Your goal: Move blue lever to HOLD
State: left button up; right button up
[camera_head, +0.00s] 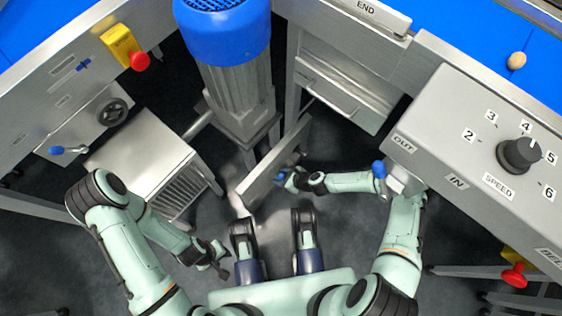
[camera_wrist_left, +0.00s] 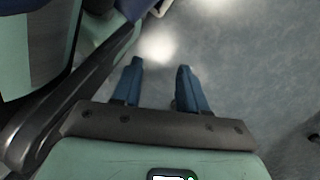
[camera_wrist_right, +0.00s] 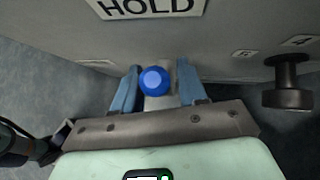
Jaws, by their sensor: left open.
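The blue lever knob (camera_wrist_right: 153,80) is a round ball on a pale stem, between the fingertips of my right gripper (camera_wrist_right: 158,82). The fingers are apart, and no firm grip on the ball shows. A HOLD label (camera_wrist_right: 150,6) is on the grey panel above it. In the head view my right gripper (camera_head: 286,179) is beside the slanted grey panel (camera_head: 262,180), whose lever face is mostly hidden. My left gripper (camera_head: 222,261) is open and empty, low over the floor; its fingers (camera_wrist_left: 158,80) also show in the left wrist view.
A black knob (camera_wrist_right: 287,83) with numbered labels is on the same panel, right of the lever. Another blue-knobbed lever (camera_head: 379,169) is by the IN/OUT box (camera_head: 450,125). A blue-topped motor (camera_head: 225,40) stands behind the panel. A metal cabinet (camera_head: 140,155) is at left.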

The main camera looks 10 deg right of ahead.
jog(key=shift+o, duration=0.2)
pick_arm(q)
jog(key=w+d+r+t+p, duration=0.1)
jog(key=w+r+t+p, duration=0.2)
jog(key=w+r+p, duration=0.2)
jog(key=w+r, duration=0.2)
jog(key=w, duration=0.2)
jog(key=shift+w+d+m+t, duration=0.2)
jog(key=shift+w+m+t, duration=0.1)
jog(key=shift+w, duration=0.1)
pick_arm(e)
jog(key=v, duration=1.3)
jog(key=shift+d, duration=0.15)
jog(key=shift+r, duration=0.1)
